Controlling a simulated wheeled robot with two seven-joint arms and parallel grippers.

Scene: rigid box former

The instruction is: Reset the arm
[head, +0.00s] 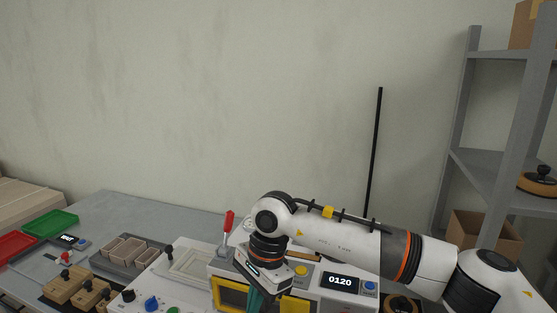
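My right arm comes in from the right and bends down over the machine. Its gripper (259,301) points downward at the bottom edge, in front of the machine's yellow-framed opening. Its dark teal fingers run out of the picture, so I cannot see whether they are open or hold anything. My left arm and gripper are not in view. The white box-forming machine (345,300) has a display reading 0120, a yellow button, a blue button and a red-handled lever (228,221).
A grey table (118,212) carries a green tray (50,224), a red tray (14,246), a compartment tray (130,252) and wooden knobbed pieces (65,285). A thin black pole (374,150) and a grey shelf rack (460,120) with cardboard boxes stand at the right.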

